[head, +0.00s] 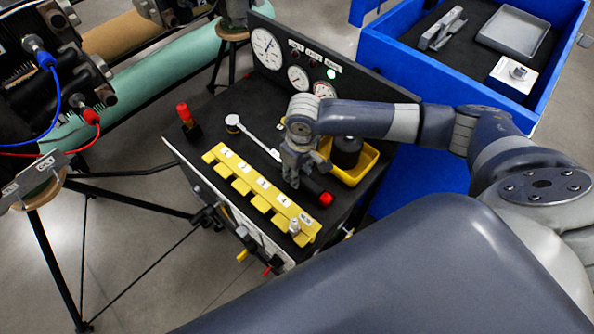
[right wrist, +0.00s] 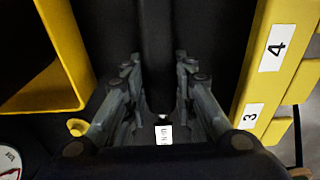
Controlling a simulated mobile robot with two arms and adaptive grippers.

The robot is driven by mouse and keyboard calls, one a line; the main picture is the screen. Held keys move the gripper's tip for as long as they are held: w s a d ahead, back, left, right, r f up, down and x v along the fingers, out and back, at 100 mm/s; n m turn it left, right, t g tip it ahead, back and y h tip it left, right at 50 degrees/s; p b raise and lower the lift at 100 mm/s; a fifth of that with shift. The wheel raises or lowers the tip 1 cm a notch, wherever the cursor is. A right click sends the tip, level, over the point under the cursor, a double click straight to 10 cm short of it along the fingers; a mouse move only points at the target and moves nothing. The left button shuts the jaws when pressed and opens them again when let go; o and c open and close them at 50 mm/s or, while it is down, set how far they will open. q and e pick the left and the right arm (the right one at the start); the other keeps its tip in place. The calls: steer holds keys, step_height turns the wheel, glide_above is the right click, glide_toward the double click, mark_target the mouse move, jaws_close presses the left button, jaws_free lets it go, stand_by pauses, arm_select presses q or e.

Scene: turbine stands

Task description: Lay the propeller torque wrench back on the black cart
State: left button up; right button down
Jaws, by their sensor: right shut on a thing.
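The torque wrench (head: 262,147) has a silver shaft, a round head at its left end and a black handle with a red end. It lies along the top of the black cart (head: 248,104), between the yellow numbered rack and the yellow bin. I cannot tell whether it touches the top or is just above it. My right gripper (head: 291,178) points down and is shut on the wrench's black handle, hiding part of it. In the right wrist view the handle (right wrist: 158,35) runs between the fingers, with a small white label. My left gripper is not in view.
The yellow rack (head: 248,181) runs along the cart's front edge. A yellow bin (head: 362,170) with a dark cylinder stands behind the handle. A gauge panel (head: 284,62) rises at the back. A red-topped tool (head: 185,117) stands at the left corner. A blue drawer cart (head: 414,160) is close behind.

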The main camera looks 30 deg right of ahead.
steer(key=shift+s+f, duration=0.3)
steer(key=shift+f, duration=0.15)
steer(key=c, duration=1.6)
jaws_free()
steer(key=o, duration=0.4)
steer(key=shift+f, duration=0.1)
steer(key=shift+c, duration=0.2)
steer(key=shift+w, duration=0.15)
steer(key=shift+o, duration=0.7)
